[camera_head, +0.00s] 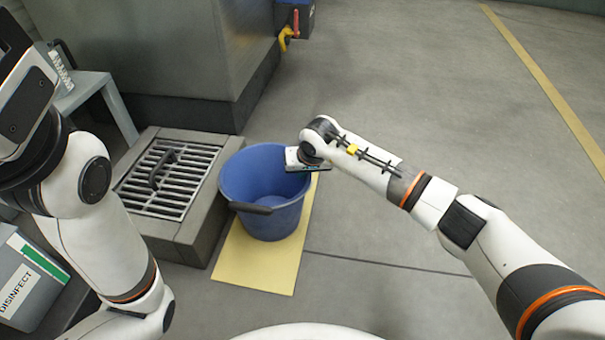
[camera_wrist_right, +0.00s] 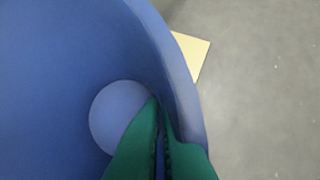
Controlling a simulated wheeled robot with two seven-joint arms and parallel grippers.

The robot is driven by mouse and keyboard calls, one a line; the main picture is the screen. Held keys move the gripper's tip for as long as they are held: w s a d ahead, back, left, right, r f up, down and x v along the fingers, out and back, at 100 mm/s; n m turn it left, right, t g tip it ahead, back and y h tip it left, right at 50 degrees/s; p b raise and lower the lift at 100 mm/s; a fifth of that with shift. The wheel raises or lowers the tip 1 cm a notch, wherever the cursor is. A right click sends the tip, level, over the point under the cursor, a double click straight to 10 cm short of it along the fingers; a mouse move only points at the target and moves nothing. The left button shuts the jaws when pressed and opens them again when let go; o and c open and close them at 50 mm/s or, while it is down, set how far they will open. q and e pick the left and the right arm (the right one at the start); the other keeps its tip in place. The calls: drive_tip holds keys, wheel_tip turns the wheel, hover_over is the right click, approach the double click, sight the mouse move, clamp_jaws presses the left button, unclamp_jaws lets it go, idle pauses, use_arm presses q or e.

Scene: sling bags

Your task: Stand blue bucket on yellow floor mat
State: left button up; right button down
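The blue bucket (camera_head: 262,182) is upright over the yellow floor mat (camera_head: 245,262), with its base appearing to rest on it. Its black handle grip (camera_head: 250,208) hangs at the front rim. My right gripper (camera_head: 301,160) is at the bucket's right rim; its fingers are hidden in the head view. In the right wrist view, its green fingers (camera_wrist_right: 158,105) are close together at the wall of the bucket (camera_wrist_right: 60,70) and look shut on it. A corner of the mat (camera_wrist_right: 193,50) shows beyond the rim.
A raised block with a metal grate (camera_head: 170,178) stands just left of the bucket. A grey cabinet (camera_head: 160,50) is behind. A box marked DISINFECT (camera_head: 28,285) is at lower left. The floor to the right is clear, with a yellow line (camera_head: 545,85).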

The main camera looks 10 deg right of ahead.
drive_tip(key=c, duration=2)
unclamp_jaws()
drive_tip(key=shift+f, duration=0.15)
drive_tip(key=o, duration=0.4)
drive_tip(key=shift+c, duration=0.2)
drive_tip(key=p+v, duration=0.8)
drive_tip(key=v, duration=0.4)
